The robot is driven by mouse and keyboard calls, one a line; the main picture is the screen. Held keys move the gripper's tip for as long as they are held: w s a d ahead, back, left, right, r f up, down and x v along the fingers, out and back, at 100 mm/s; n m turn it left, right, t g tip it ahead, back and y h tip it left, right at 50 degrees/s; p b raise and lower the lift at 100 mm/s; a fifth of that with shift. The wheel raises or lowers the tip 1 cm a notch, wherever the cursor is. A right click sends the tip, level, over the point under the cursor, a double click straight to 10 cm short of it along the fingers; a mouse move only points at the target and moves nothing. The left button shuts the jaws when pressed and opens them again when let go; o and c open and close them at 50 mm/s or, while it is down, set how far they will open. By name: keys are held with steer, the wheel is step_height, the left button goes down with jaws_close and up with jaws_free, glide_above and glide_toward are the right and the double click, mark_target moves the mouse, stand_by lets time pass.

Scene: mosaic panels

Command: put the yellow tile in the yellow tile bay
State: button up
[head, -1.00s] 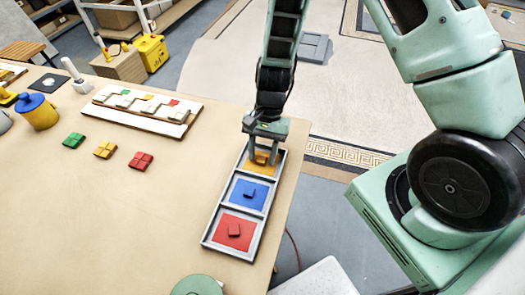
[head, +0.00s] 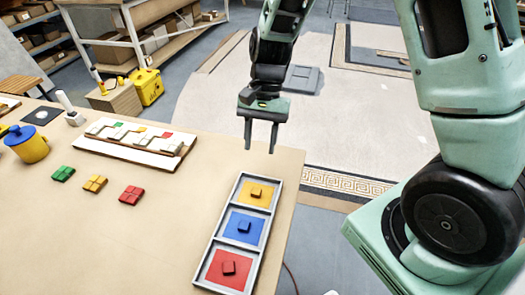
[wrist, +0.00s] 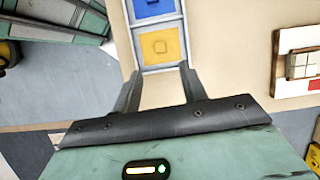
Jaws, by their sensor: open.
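The grey tray (head: 264,231) on the table's right side has three compartments in a row: yellow at the far end, blue in the middle, red at the near end. The small yellow tile (head: 256,192) lies in the yellow bay (head: 246,201), flat and near its middle; it also shows in the wrist view (wrist: 160,46). My gripper (head: 260,150) is open and empty, raised beyond the far end of the tray and apart from the tile. In the wrist view its two fingers stand apart with nothing between them.
A blue piece (head: 244,227) and a red piece (head: 229,268) lie in the other bays. Green (head: 63,173), yellow (head: 95,184) and red (head: 132,195) four-square blocks lie left of the tray. A white panel (head: 125,153) lies behind them. The table's right edge is close beside the tray.

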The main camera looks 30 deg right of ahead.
steer(key=s+a+r+n+t+h, duration=0.1)
steer(key=s+a+r+n, duration=0.3)
steer(key=s+n, duration=0.4)
steer(key=s+a+r+n+t+h, duration=0.1)
steer(key=s+a+r+n+t, duration=0.1)
steer(key=s+a+r+n, duration=0.3)
steer(key=s+n, duration=0.3)
steer(key=s, duration=0.2)
steer(key=shift+s+a+r+h, duration=0.25)
steer(key=shift+a+r+h, duration=0.05)
steer(key=shift+r, duration=0.05)
